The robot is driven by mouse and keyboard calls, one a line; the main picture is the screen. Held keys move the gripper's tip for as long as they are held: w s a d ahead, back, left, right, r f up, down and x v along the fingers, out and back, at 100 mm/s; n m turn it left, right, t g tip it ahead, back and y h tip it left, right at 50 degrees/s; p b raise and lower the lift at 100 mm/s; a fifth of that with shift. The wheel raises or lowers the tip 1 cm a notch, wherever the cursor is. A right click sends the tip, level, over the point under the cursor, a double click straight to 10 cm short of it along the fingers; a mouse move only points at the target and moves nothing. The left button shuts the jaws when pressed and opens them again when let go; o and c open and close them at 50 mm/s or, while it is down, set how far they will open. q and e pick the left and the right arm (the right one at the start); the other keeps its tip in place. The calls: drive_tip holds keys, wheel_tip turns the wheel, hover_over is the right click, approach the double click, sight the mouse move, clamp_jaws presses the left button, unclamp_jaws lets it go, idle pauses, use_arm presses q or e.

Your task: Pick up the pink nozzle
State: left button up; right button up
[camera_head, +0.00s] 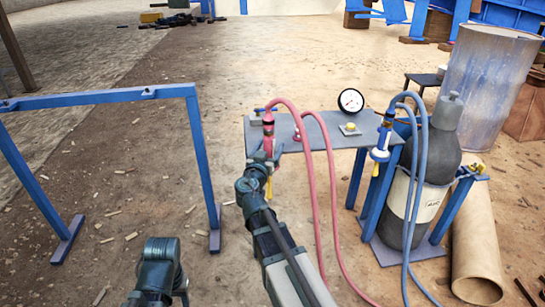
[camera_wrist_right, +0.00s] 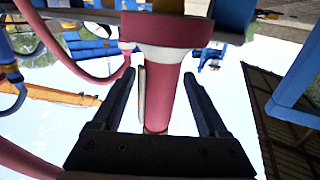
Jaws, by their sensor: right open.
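The pink nozzle (camera_head: 268,119) hangs at the left end of the grey table, with a pink hose looping from its top. In the right wrist view the nozzle (camera_wrist_right: 166,88) has a wide pink collar, a white band and a narrower pink body. My right gripper (camera_head: 267,162) is just below the table's left edge, partly hidden by its own wrist. In the wrist view its open fingers (camera_wrist_right: 158,82) stand on either side of the narrow body, with visible gaps. My left arm shows at the bottom of the head view, but its fingers do not.
The grey table (camera_head: 330,132) carries a round gauge (camera_head: 350,100) and a small yellow fitting. A blue-and-white nozzle (camera_head: 380,146) hangs at its right end. A grey gas cylinder (camera_head: 430,165) stands beyond it. Pink hoses drop near my right arm. A blue frame (camera_head: 100,97) stands left.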

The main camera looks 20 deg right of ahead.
drive_tip(key=shift+x, duration=1.2)
clamp_jaws()
